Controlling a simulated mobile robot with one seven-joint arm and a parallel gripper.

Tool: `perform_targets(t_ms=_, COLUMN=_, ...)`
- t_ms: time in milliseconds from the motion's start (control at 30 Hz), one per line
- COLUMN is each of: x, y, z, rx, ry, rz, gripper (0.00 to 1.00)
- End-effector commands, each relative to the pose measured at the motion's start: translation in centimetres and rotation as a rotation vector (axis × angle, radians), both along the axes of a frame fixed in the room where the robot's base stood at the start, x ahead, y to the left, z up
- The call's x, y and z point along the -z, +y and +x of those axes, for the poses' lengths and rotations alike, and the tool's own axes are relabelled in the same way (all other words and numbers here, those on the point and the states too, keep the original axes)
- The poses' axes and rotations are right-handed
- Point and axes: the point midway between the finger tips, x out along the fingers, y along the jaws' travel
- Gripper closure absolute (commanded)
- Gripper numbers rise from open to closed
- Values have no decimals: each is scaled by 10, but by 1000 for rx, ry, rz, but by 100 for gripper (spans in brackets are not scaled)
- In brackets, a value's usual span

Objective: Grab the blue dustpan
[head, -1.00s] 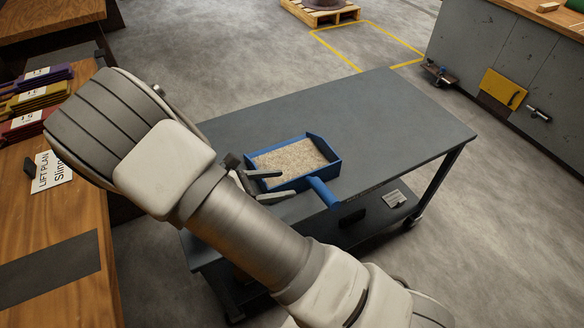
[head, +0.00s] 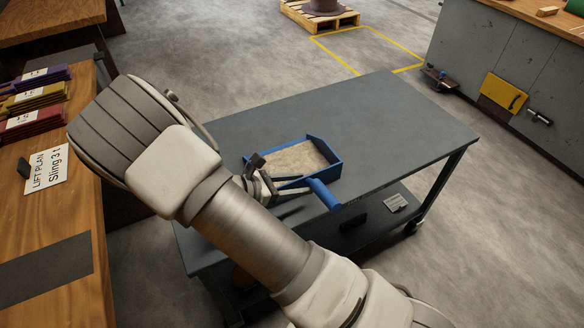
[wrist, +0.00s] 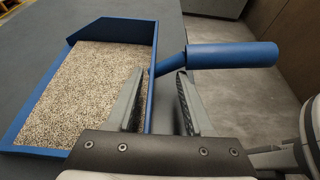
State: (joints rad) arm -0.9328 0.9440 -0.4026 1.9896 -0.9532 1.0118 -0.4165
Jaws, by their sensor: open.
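The blue dustpan (head: 336,169) lies on the grey table, its pan filled with pale granular material (head: 300,158). Its blue handle (head: 324,194) points toward the table's near edge. In the wrist view the pan (wrist: 84,25) is at the left and the handle (wrist: 232,55) extends right from the pan's side wall. My gripper (head: 308,186) is open at the dustpan's handle side. In the wrist view its fingers (wrist: 166,78) straddle the region by the side wall, with the handle's neck just beyond the tips. I cannot tell whether the left finger touches the wall.
The grey table (head: 400,120) has free room behind and right of the dustpan. A wooden bench (head: 50,220) with a sign (head: 46,170) and coloured folders stands at the left. A lower shelf holds a small label (head: 396,202). A cabinet stands at the far right.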

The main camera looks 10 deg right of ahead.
Motion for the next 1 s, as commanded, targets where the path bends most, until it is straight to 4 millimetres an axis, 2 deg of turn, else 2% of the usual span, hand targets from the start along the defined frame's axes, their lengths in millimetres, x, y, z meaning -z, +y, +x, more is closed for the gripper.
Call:
perform_targets(t_ms=33, x=0, y=0, z=0, rx=0, ry=0, rz=0, gripper=59)
perform_targets(t_ms=267, x=0, y=0, z=0, rx=0, ry=0, rz=0, gripper=100)
perform_targets(t_ms=1000, x=-1, y=0, z=0, rx=1, ry=-1, rz=-2, gripper=100)
